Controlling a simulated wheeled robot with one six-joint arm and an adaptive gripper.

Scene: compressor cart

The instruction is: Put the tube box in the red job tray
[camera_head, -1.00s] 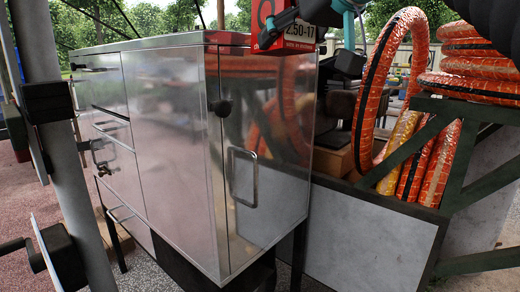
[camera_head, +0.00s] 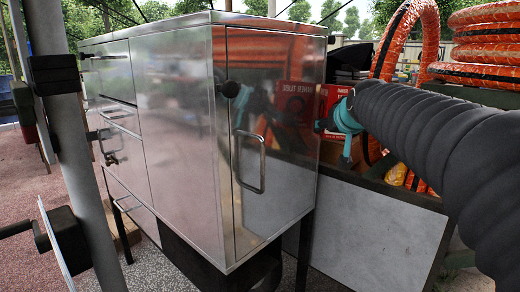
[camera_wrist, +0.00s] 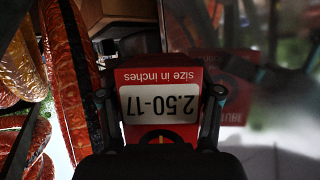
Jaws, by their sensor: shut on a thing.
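The tube box (camera_head: 334,97) is red with a white label reading 2.50-17, which shows upside down in the wrist view (camera_wrist: 160,105). My gripper (camera_wrist: 160,92) is shut on it, with one dark finger on each side. In the head view my arm reaches in from the right, and the box is below cabinet-top height, just right of the steel cabinet. Part of the box is hidden by my wrist and teal fittings. I cannot make out a red job tray in either view.
The steel cabinet (camera_head: 180,150) stands close to the box, and its shiny door mirrors the box in red. A grey-walled bin (camera_head: 370,225) with orange hoses (camera_head: 485,45) lies to the right. A grey post (camera_head: 70,150) stands at left.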

